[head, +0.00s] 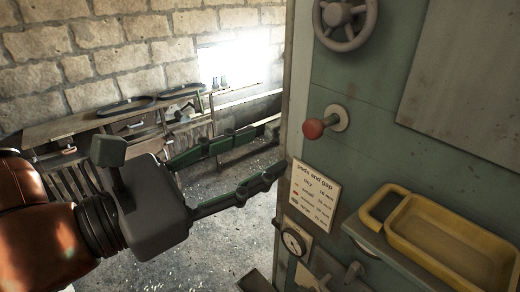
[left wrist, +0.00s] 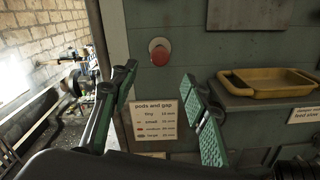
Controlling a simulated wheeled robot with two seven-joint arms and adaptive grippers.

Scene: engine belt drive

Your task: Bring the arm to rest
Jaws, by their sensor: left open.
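My left gripper (head: 275,150) reaches in from the left in the head view, its two long dark green fingers spread wide with nothing between them. The fingers point at the green machine cabinet (head: 375,130). In the left wrist view the open fingers (left wrist: 168,105) frame a paper card headed "pods and gap" (left wrist: 154,119) on the cabinet face. The lower fingertip is close to the card's left edge in the head view; I cannot tell whether it touches. My right gripper is in neither view.
A red knob (head: 314,128) and a handwheel (head: 345,20) stick out from the cabinet. A yellow tray (head: 455,238) sits on a shelf at right. A round gauge (head: 293,242) is below the card. A bench (head: 85,122) with black belts stands along the brick wall.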

